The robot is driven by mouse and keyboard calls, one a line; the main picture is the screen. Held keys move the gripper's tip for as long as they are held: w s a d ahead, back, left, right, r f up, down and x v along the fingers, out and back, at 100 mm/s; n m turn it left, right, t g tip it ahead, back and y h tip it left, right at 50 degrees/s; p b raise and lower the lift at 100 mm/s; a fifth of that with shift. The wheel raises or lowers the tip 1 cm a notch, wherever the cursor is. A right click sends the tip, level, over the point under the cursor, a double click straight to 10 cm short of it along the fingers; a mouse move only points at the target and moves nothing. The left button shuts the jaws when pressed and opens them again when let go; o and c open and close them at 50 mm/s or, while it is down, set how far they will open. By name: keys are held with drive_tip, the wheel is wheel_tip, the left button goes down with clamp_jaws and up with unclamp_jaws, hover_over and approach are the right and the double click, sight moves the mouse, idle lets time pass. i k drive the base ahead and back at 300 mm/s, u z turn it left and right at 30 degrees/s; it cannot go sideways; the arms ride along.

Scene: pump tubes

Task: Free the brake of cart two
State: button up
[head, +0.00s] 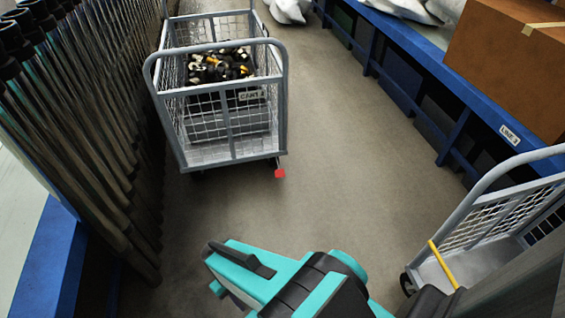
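A grey wire-mesh cart (228,122) stands upper left of centre in the head view. Its small plate (251,96) reads "CART" with a digit that is hard to read, perhaps 4. A small red pedal-like part (279,173) sticks out low at its near right corner. A second grey mesh cart (490,220) is partly in view at the lower right, with a yellow bar (443,264) at its near side; no number shows on it. My teal and black arm reaches in from the bottom. My gripper (226,272) is at its left end, apart from both carts; its fingers are not clear.
The first cart holds black, white and yellow parts (220,67). A rack of long metal tubes (80,130) lines the left. A blue bench (430,70) marked "LINE 3" or similar, with a cardboard box (510,60), runs along the right. The floor (345,150) between is clear.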

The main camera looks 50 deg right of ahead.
sight(279, 173)
drive_tip(key=z, duration=0.15)
drive_tip(key=i, duration=0.9)
drive_tip(key=u, duration=0.25)
